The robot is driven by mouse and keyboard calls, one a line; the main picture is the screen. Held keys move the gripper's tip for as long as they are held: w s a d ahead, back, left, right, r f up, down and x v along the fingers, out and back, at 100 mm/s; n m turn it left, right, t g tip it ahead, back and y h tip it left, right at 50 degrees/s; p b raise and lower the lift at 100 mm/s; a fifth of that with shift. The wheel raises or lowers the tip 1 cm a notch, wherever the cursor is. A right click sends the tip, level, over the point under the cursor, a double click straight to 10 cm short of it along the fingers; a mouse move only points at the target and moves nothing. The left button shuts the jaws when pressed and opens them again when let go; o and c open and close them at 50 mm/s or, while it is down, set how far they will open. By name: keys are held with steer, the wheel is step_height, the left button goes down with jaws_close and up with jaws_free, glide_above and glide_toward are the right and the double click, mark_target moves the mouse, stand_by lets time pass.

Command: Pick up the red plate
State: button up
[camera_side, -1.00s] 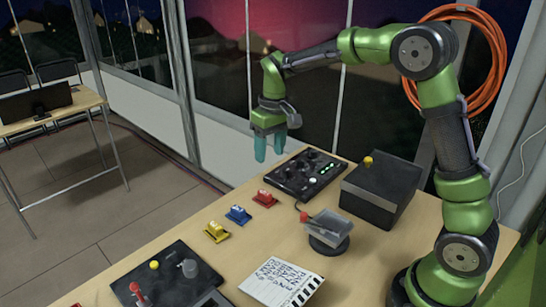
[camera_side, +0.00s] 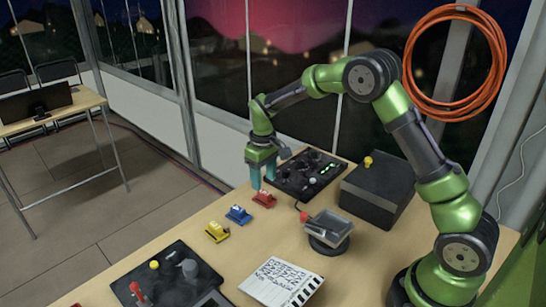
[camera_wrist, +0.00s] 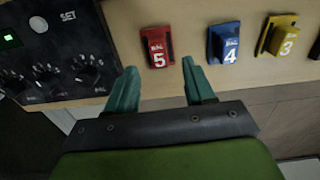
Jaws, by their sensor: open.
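The red plate (camera_side: 264,198) is a small red block lying on the table, close to the black control box. In the wrist view the red plate (camera_wrist: 157,46) shows a white 5 and sits just beyond my fingertips, between them and nearer the left one in the picture. My gripper (camera_side: 263,184) is open and empty, with teal fingers pointing down just behind the red plate in the side view. In the wrist view my gripper (camera_wrist: 160,70) has its fingers spread apart. Nothing is between them.
A blue plate (camera_side: 238,215) and a yellow plate (camera_side: 216,232) lie in a row toward the front left. The black control box (camera_side: 310,172) with knobs stands close on the right. A grey tray on a round base (camera_side: 328,232) and a clapperboard (camera_side: 282,283) are farther front.

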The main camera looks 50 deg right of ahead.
mark_target(265, 193)
steer(key=shift+s+f, duration=0.15)
steer(key=shift+f, duration=1.25)
steer(key=shift+s+f, duration=0.1)
steer(key=shift+f, duration=1.25)
steer(key=shift+c, duration=0.4)
jaws_close()
